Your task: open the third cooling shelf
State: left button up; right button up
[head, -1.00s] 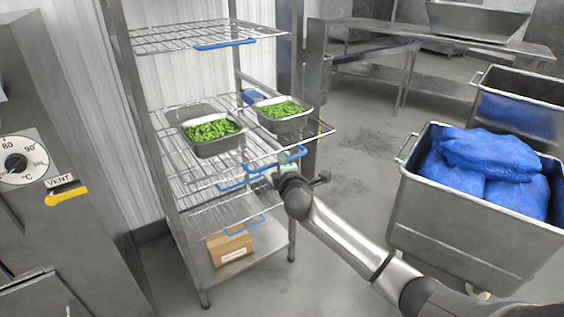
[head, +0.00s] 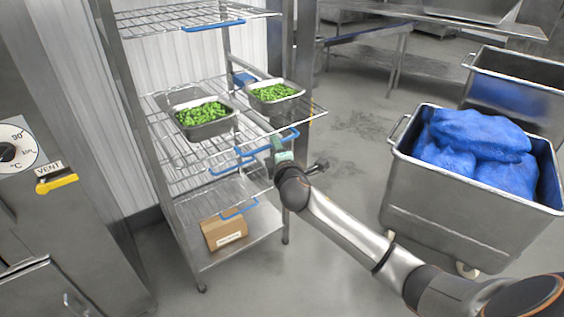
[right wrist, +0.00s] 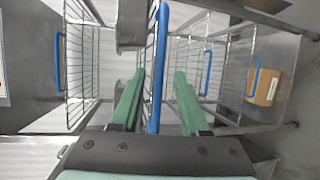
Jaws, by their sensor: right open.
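The wire-shelf rack (head: 131,85) stands left of centre with blue-handled shelves. The shelf with two pans of green vegetables (head: 206,117) (head: 273,92) juts out, with its blue handle (head: 291,134) at the front edge. Another blue handle (head: 229,166) is just below it. My right gripper (head: 280,148) is at the front of the rack by these handles. In the right wrist view its green fingers (right wrist: 156,98) are apart, with a blue handle (right wrist: 153,115) between them. That handle runs beside a metal pan (right wrist: 131,25). My left gripper is not in view.
A higher shelf has a blue handle (head: 213,25). A lower one has a handle (head: 239,208) above a cardboard box (head: 224,230). A steel cart (head: 470,215) with blue bags stands to the right. A cabinet with a dial (head: 12,153) is at left. Floor between rack and cart is mostly clear.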

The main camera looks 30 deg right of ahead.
jog(key=v, duration=0.9)
jog(key=shift+s, duration=0.15)
jog(key=s+a+f+m+g+y, duration=0.1)
jog(key=s+a+f+m+y, duration=0.2)
jog(key=f, duration=0.4)
jog(key=s+a+f+g, duration=0.2)
jog(key=s+a+f, duration=0.15)
jog(key=f, duration=0.25)
jog(key=s+a+f+m+g+y, duration=0.1)
jog(key=s+a+f+m+y, duration=0.1)
jog(key=s+f, duration=0.35)
jog(key=s+a+f+m+g+y, duration=0.2)
jog(key=s+a+f+m, duration=0.3)
jog(key=s+f+m, duration=0.3)
jog(key=s+f, duration=0.3)
jog(key=s, duration=0.2)
jog(key=shift+s, duration=0.2)
